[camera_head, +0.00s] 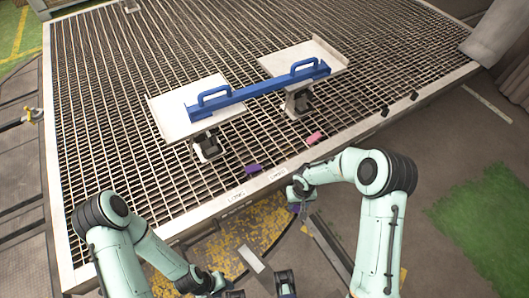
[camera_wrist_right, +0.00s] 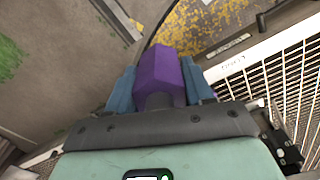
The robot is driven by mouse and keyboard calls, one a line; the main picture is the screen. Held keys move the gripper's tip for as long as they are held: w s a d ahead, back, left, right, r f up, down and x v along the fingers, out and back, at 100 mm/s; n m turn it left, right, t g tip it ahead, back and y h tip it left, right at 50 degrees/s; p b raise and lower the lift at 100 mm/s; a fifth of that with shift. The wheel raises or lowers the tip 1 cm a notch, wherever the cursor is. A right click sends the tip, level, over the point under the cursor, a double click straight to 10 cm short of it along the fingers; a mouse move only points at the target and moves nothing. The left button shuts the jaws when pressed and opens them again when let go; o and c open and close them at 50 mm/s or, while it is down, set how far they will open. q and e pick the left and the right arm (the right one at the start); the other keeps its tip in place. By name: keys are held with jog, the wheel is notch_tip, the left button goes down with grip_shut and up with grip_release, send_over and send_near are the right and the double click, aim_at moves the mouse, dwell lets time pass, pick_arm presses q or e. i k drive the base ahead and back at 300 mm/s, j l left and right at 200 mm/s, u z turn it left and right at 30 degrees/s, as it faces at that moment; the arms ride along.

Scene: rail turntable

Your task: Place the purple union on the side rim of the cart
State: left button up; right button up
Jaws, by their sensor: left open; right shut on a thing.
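A purple union (camera_wrist_right: 162,72) is between the blue-grey fingers of my right gripper (camera_wrist_right: 162,88) in the right wrist view. In the head view, the right gripper (camera_head: 296,196) is just outside the front rim, with a bit of purple below it. The grated cart top has a pale side rim (camera_head: 215,218) with small labels on it. Another purple piece (camera_head: 253,169) lies on the grate close behind this rim. My left gripper (camera_head: 232,291) is low at the bottom edge of the head view, away from the cart; its fingers are only partly visible.
Two white trays (camera_head: 172,122) stand on the grate, with a blue bar with handles (camera_head: 258,91) across them. A pink piece (camera_head: 314,138) and dark pieces (camera_head: 385,111) lie near the rim. Bare grate (camera_head: 110,140) is free at the left.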

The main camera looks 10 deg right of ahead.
aim_at(284, 154)
jog(key=i+l+u, duration=0.2)
jog(key=l+u, duration=0.15)
jog(key=i+l+u, duration=0.15)
jog(key=l+u, duration=0.2)
jog(key=i+l+u, duration=0.25)
jog(key=l, duration=0.25)
jog(key=l+u, duration=0.3)
jog(key=l, duration=0.15)
